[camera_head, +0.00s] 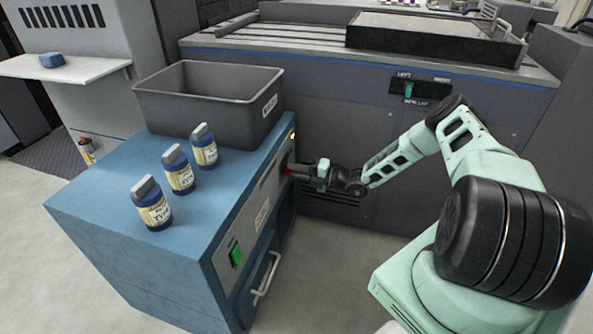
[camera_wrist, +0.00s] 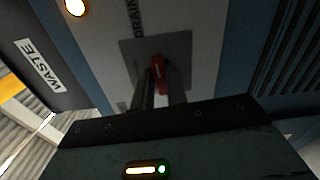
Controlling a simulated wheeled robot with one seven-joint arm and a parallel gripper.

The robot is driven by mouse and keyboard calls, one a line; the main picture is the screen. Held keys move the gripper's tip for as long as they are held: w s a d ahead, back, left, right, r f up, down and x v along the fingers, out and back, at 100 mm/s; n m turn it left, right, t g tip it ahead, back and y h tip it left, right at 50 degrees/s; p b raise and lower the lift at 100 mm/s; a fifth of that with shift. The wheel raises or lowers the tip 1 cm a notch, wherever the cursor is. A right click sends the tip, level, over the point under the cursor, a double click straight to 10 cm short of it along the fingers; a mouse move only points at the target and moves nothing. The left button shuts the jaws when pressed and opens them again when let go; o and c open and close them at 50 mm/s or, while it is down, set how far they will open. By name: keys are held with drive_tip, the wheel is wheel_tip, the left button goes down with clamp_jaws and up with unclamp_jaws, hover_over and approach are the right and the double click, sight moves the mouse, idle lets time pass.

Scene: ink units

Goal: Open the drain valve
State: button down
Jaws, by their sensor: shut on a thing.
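The drain valve has a red handle (camera_wrist: 158,75) on a dark square plate (camera_wrist: 182,47) below the "DRAIN" lettering, on the front of the blue cabinet (camera_head: 215,250). In the wrist view my gripper (camera_wrist: 159,80) has its two dark fingers shut on the red handle, one on each side. In the head view my gripper (camera_head: 292,171) reaches the cabinet's front from the right, and a bit of red shows at its tip. The fingers cover part of the handle, so its exact angle is hard to tell.
A grey bin (camera_head: 205,100) labelled "WASTE" in the wrist view and several blue bottles (camera_head: 180,170) stand on the cabinet. A green switch (camera_head: 235,254) and a drawer handle (camera_head: 266,275) are on its front. A large grey machine (camera_head: 345,135) stands close behind my arm.

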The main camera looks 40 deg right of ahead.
drive_tip(key=shift+f+m, duration=0.1)
drive_tip(key=shift+m, duration=0.5)
drive_tip(key=c, duration=1.4)
unclamp_jaws()
drive_tip(key=shift+s, duration=0.1)
drive_tip(key=p+v, duration=0.2)
drive_tip(key=v, duration=1.5)
drive_tip(key=shift+d, duration=0.2)
drive_tip(key=shift+s, duration=0.15)
